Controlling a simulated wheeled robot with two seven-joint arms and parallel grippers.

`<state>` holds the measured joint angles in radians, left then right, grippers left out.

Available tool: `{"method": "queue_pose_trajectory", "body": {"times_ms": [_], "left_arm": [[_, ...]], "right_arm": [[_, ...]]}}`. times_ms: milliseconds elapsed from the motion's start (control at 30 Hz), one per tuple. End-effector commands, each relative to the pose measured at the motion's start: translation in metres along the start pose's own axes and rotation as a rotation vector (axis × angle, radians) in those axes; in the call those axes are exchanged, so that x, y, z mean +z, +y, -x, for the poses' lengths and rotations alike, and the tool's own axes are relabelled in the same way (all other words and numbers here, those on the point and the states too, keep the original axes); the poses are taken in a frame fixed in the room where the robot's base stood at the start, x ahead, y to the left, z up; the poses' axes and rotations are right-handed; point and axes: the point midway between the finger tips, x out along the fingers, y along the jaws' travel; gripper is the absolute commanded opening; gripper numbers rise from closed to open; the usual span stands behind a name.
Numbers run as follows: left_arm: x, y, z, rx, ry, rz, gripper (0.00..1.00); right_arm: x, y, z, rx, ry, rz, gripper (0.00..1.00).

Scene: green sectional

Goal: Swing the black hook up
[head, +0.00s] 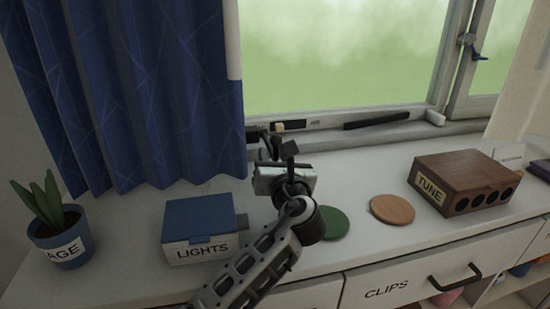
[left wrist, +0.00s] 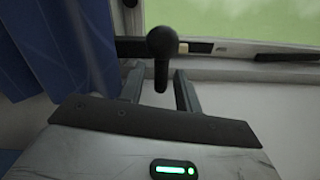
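The black hook shows in the left wrist view as a rounded dark knob (left wrist: 161,42) with a short stem hanging down, in front of the window's lower frame. In the head view it is a small dark shape (head: 276,143) beside the curtain's edge, partly hidden by my gripper. My left gripper (head: 277,154) reaches up to it from below. In the left wrist view its two fingers (left wrist: 160,88) stand apart, one on each side of the stem, with a gap visible. I cannot tell whether either finger touches it. My right gripper is not in view.
A blue curtain (head: 150,90) hangs close on the left. On the white counter stand a LIGHTS box (head: 198,247), a potted plant (head: 62,250), a green disc (head: 333,223), an orange disc (head: 392,209) and a wooden TUNE box (head: 465,178). A black bar (head: 378,120) lies along the sill.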

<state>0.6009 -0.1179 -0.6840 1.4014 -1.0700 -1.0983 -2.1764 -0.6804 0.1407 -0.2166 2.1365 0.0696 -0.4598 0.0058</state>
Motion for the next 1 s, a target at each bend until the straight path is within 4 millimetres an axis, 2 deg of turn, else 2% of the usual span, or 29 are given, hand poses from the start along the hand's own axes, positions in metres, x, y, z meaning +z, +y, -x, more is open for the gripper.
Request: {"method": "queue_pose_trajectory", "body": {"times_ms": [67,167,200,367,567,1000], "left_arm": [[0.000,0.000,0.000,0.000,0.000,0.000,0.31],[0.000,0.000,0.000,0.000,0.000,0.000,0.03],[0.000,0.000,0.000,0.000,0.000,0.000,0.00],[0.000,0.000,0.000,0.000,0.001,-0.001,0.00],[0.007,0.001,0.000,-0.005,0.026,-0.002,0.00],[0.035,0.006,-0.003,-0.044,0.226,0.000,0.00]], "right_arm": [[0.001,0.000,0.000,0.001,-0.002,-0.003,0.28],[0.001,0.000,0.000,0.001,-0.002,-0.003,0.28],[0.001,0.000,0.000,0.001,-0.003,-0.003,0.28],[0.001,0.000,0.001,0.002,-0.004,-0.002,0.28],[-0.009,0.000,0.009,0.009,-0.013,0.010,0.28],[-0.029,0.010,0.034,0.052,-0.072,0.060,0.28]]}}
